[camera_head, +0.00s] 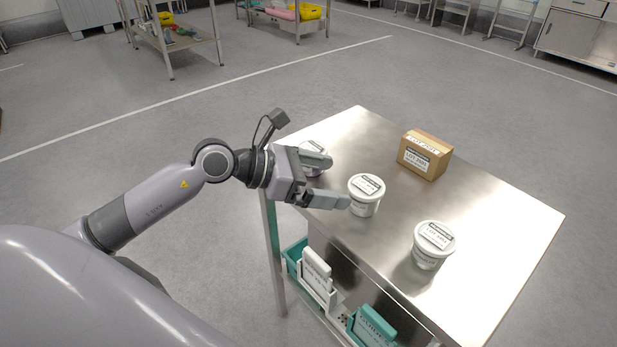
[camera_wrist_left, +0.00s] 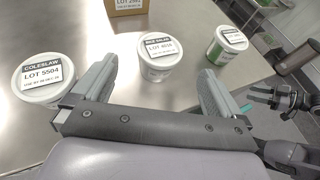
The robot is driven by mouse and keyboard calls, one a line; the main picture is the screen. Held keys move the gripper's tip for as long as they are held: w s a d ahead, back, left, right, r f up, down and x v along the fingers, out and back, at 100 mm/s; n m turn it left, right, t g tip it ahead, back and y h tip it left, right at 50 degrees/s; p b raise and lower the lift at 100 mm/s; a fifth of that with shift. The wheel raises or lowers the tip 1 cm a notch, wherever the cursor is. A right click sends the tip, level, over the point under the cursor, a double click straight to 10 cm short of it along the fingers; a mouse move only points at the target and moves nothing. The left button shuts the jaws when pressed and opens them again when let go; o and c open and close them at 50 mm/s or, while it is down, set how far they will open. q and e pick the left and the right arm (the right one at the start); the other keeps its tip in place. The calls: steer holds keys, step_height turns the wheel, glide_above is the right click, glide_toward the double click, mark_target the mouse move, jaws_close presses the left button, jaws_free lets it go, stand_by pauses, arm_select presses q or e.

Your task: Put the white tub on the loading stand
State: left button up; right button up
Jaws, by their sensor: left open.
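Three white lidded tubs with labels stand upright on a steel table (camera_head: 480,215). The middle tub (camera_head: 364,205) is just ahead of my left gripper (camera_head: 340,180); in the left wrist view this tub (camera_wrist_left: 160,62) shows ahead, between the fingers. My left gripper is open and empty. A second tub (camera_head: 314,146) is partly hidden behind it; the coleslaw tub (camera_wrist_left: 45,82) shows at left in the left wrist view. A third tub (camera_head: 432,256), greenish below its lid, stands nearer the front. What seems to be my right gripper (camera_wrist_left: 262,97) shows small at right. I cannot identify the loading stand.
A cardboard box (camera_head: 425,155) stands on the table beyond the tubs. Teal and white bins (camera_head: 317,272) sit on a lower level at the table's near side. Shelved carts (camera_head: 172,40) stand far off across open grey floor.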

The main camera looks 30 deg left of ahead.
arm_select(q)
steer(key=shift+v, duration=1.8)
